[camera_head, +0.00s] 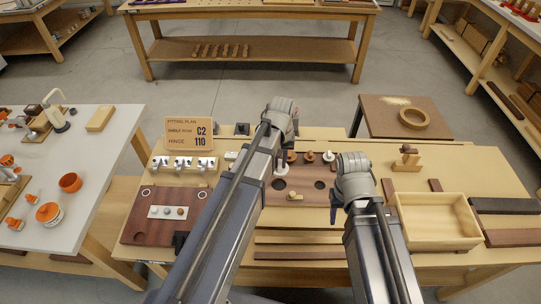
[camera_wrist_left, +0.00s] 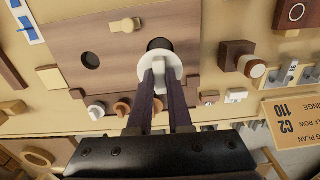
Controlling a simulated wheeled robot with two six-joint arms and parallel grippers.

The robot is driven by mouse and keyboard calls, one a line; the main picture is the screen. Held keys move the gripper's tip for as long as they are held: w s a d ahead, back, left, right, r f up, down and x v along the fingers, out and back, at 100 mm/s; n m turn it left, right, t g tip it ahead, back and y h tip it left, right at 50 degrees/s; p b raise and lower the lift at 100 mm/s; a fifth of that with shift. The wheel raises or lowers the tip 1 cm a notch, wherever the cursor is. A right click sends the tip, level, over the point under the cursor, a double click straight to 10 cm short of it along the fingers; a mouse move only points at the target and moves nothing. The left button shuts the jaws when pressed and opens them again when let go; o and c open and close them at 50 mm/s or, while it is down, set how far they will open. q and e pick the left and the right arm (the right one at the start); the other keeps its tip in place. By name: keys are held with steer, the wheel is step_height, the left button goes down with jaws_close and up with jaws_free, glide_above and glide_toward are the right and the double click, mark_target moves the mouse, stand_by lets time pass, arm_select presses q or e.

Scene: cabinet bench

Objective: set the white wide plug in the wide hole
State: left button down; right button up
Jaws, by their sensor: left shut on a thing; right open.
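My left gripper (camera_wrist_left: 160,82) is shut on the white wide plug (camera_wrist_left: 174,67), gripping its upright knob. In the left wrist view the plug's round flange partly overlaps a dark round hole (camera_wrist_left: 158,44) in the brown board (camera_wrist_left: 190,25). In the head view the white plug (camera_head: 282,168) appears just behind the left hole (camera_head: 279,184). I cannot tell its height above the board. A second hole (camera_head: 320,184) lies to the right; it also shows in the wrist view (camera_wrist_left: 90,60). My right gripper (camera_head: 336,200) is open, mostly hidden by its own wrist, near the board's right edge.
Two brown plugs (camera_head: 309,157) and another white plug (camera_head: 328,156) stand along the board's back. A small wooden latch (camera_head: 295,196) lies in front of the holes. A sign (camera_head: 189,133) stands behind left. An empty wooden tray (camera_head: 437,241) is at right.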

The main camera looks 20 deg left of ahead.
mark_target(279, 173)
arm_select(q)
steer(key=shift+a+f, duration=0.1)
steer(key=shift+f, duration=0.1)
step_height(279, 173, down, 6)
steer(key=b, duration=0.6)
arm_select(e)
step_height(279, 173, down, 6)
steer(key=shift+f, duration=0.2)
arm_select(q)
steer(key=shift+f+b, duration=1.05)
steer(key=shift+b, duration=0.2)
arm_select(e)
steer(key=shift+f, duration=1.05)
arm_select(q)
steer(key=c, duration=0.8)
jaws_free()
steer(key=shift+o, duration=0.6)
steer(key=o, duration=0.3)
steer(key=shift+r, duration=0.1)
arm_select(e)
steer(key=shift+r, duration=0.1)
arm_select(q)
steer(key=shift+r+p, duration=3.7)
steer(key=shift+p, duration=0.15)
arm_select(e)
step_height(279, 173, up, 7)
steer(key=shift+r, duration=0.2)
